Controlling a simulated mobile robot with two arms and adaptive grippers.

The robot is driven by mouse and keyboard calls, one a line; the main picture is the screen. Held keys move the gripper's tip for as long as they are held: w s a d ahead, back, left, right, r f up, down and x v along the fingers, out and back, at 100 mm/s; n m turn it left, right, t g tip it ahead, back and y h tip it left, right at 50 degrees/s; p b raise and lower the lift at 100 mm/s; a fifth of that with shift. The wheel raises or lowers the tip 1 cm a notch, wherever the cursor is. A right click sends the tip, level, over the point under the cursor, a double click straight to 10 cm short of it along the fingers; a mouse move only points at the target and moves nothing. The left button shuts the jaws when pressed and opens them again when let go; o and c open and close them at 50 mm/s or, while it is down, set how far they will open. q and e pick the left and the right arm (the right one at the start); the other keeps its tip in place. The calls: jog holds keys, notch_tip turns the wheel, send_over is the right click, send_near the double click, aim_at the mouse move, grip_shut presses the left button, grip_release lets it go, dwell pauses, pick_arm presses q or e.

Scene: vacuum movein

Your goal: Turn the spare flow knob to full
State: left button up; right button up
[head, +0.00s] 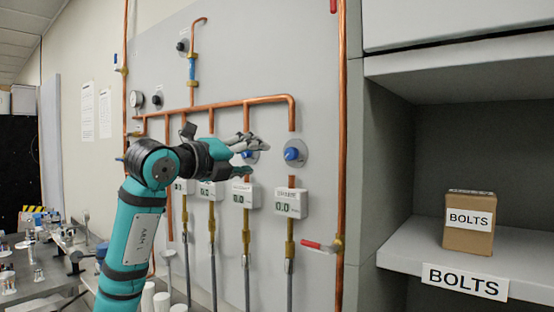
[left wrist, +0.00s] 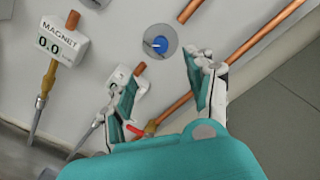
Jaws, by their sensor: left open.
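Blue round knobs on grey discs sit on the wall panel. The rightmost knob (head: 292,154) is fully visible, above a white 0.0 readout (head: 291,203) whose label I cannot read; I take this knob as the spare one. It also shows in the left wrist view (left wrist: 159,43), with a pale mark on its face. My left gripper (head: 256,158) is open and empty, left of this knob in the head view, and partly covers another blue knob. In the left wrist view the spread fingers (left wrist: 160,72) point toward the rightmost knob, apart from it. My right gripper is not in view.
Copper pipes (head: 220,105) run across the panel and down between the knobs. A MAGNET readout (left wrist: 63,42) shows 0.0. A red valve handle (head: 318,246) sticks out lower right. A grey shelf (head: 400,258) holds a BOLTS box (head: 469,240). A cluttered bench (head: 50,275) stands left.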

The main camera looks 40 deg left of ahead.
pick_arm(q)
jog(key=s+m+b, duration=0.1)
jog(key=s+m, duration=0.2)
jog(key=m, duration=0.5)
jog(key=m+p, duration=0.2)
jog(key=p, duration=0.5)
send_near(289, 154)
jog(key=w, duration=0.8)
jog(key=shift+a+r, duration=0.15)
jog(key=shift+a, duration=0.25)
jog(key=shift+w, duration=0.5)
